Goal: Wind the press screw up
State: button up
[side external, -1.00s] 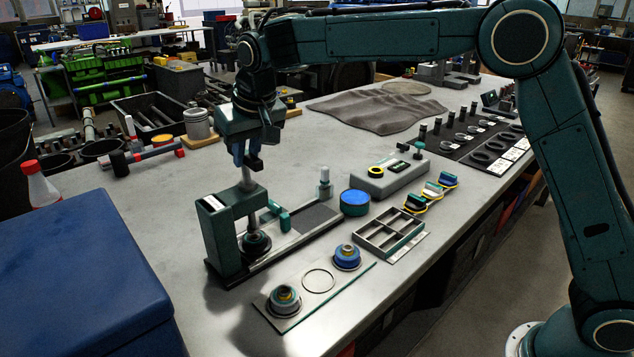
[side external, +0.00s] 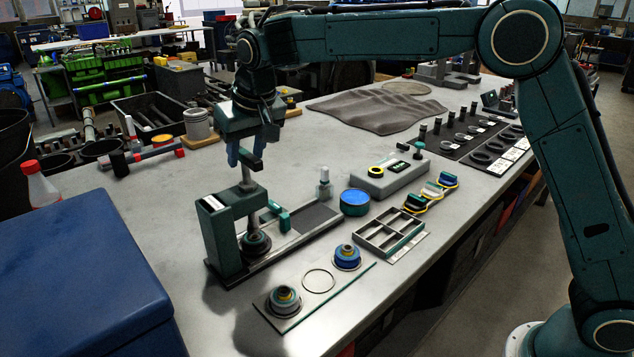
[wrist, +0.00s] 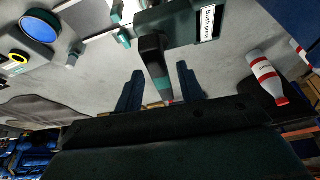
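The dark green press (side external: 222,235) stands at the near end of its base plate on the bench. Its screw (side external: 246,180) rises upright from the press head, with a dark crossbar handle (side external: 251,160) on top. In the wrist view the handle (wrist: 154,62) shows as a dark bar with a green band, pointing in between my fingers. My gripper (side external: 245,150) is above the press, pointing down at the handle. In the wrist view its two blue fingers (wrist: 160,86) are apart, with a gap on each side of the bar. A round part (side external: 256,242) sits under the screw.
A plate with two stacked round parts and a ring (side external: 318,280) lies in front. A blue-topped tin (side external: 355,202), a divided grey tray (side external: 376,232) and a grey box (side external: 385,182) stand right. A blue case (side external: 80,270) is left. A red-capped bottle (side external: 42,185) stands behind it.

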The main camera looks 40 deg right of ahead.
jog(key=shift+r, duration=2.6)
jog(key=shift+r, duration=0.2)
jog(key=shift+r, duration=1.75)
jog(key=shift+s+r, duration=0.1)
